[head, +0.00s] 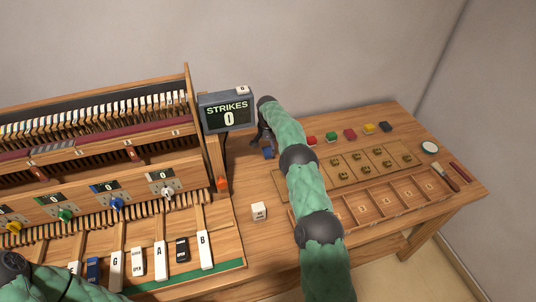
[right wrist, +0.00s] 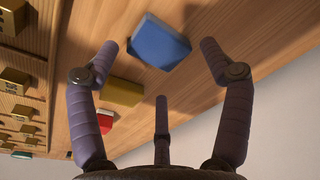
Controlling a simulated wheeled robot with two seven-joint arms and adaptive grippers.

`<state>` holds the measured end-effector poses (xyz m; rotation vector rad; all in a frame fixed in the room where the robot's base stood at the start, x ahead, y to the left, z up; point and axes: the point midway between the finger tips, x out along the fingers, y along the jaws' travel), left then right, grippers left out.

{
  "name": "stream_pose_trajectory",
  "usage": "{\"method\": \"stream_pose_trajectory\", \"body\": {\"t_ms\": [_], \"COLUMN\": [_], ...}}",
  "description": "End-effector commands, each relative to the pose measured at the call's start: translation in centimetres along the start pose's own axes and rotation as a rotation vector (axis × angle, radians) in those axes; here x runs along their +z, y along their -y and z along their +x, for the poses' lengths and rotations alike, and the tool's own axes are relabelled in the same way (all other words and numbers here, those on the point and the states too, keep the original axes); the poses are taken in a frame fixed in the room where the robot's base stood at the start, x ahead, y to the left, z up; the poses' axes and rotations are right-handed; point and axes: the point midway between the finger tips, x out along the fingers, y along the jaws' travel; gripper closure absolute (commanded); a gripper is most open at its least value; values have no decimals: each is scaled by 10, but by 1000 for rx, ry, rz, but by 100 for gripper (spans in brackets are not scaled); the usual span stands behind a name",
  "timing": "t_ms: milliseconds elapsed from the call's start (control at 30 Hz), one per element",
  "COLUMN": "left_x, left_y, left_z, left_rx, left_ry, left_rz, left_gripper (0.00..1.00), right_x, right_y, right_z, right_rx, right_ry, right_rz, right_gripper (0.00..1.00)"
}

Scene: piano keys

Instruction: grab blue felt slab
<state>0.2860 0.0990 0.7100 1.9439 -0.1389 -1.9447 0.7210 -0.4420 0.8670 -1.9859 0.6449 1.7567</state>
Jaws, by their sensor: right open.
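A blue felt slab (right wrist: 158,42) lies on the wooden table in the right wrist view, between and just beyond the spread fingertips. In the head view a small blue patch of it (head: 268,153) shows below my right gripper (head: 262,142), right of the strikes display. My right gripper is open and empty, fingers pointing down over the slab; it also shows in the right wrist view (right wrist: 160,50). I see no contact; the exact height is unclear. My left arm shows at the lower left of the head view, its gripper out of sight.
A yellow block (right wrist: 122,92) lies close to the slab. Red (head: 311,140) and green (head: 331,137) blocks, with others, continue rightwards. The strikes display (head: 227,112) and piano model (head: 110,150) stand left. A tray of brass pieces (head: 345,172) and a white die (head: 259,211) are nearer.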

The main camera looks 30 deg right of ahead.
Motion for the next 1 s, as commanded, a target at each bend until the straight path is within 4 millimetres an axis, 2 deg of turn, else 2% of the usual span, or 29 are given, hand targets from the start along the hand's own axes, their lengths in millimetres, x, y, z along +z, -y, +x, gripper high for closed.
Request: {"method": "stream_pose_trajectory", "body": {"t_ms": [100, 200, 467, 600, 633, 1000], "left_x": [0, 0, 0, 0, 0, 0], "left_y": [2, 3, 3, 3, 3, 3], "left_z": [6, 8, 8, 8, 8, 8], "left_rx": [0, 0, 0, 0, 0, 0], "left_ry": [0, 0, 0, 0, 0, 0], "left_rz": [0, 0, 0, 0, 0, 0], "left_gripper": [60, 60, 60, 60, 60, 60], "right_x": [3, 2, 2, 2, 2, 2], "right_y": [1, 1, 1, 1, 1, 1], "right_z": [22, 32, 34, 34, 34, 33], "right_rx": [1, 0, 0, 0, 0, 0], "right_ry": [3, 1, 0, 1, 1, 1], "right_rz": [0, 1, 0, 0, 0, 0], "right_gripper": [20, 20, 20, 60, 64, 65]}}
